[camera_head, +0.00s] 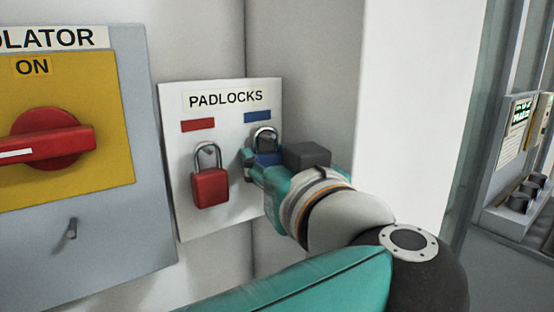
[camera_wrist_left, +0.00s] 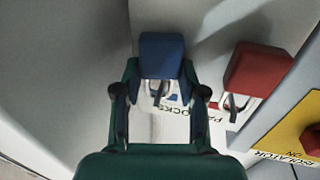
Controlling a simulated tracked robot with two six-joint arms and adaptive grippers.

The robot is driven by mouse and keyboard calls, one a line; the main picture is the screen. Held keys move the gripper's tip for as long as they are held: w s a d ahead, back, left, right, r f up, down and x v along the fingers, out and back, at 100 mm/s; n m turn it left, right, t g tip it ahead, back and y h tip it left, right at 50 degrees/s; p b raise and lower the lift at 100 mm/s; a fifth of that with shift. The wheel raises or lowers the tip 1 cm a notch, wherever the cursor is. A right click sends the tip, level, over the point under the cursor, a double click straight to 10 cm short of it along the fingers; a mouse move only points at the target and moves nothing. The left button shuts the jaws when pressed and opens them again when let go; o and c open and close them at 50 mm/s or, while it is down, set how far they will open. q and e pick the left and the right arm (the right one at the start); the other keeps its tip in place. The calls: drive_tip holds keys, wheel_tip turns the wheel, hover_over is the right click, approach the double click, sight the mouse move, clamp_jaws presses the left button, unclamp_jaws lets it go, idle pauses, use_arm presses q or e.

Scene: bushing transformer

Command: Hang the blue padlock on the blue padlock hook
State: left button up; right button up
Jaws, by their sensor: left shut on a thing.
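The blue padlock (camera_head: 268,158) is at the right side of the white PADLOCKS board, under the blue label, with its shackle upward. My left gripper (camera_head: 256,166) is shut on its body, which is partly hidden behind the gripper in the head view. In the left wrist view, the blue padlock (camera_wrist_left: 162,54) sits between the two fingers of my left gripper (camera_wrist_left: 161,72). The shackle is close to the board where the blue padlock hook would be. The hook is not clearly visible, and I cannot tell whether the shackle is around it. My right gripper is not in view.
A red padlock (camera_head: 210,187) hangs on the PADLOCKS board (camera_head: 222,96), left of the blue one. A yellow isolator panel (camera_head: 110,85) with a red handle (camera_head: 50,143) is further left, above an empty metal peg (camera_head: 71,228). A side wall stands close to the right of the board.

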use_arm(q)
drive_tip(key=o, duration=1.3)
drive_tip(key=shift+s, duration=0.1)
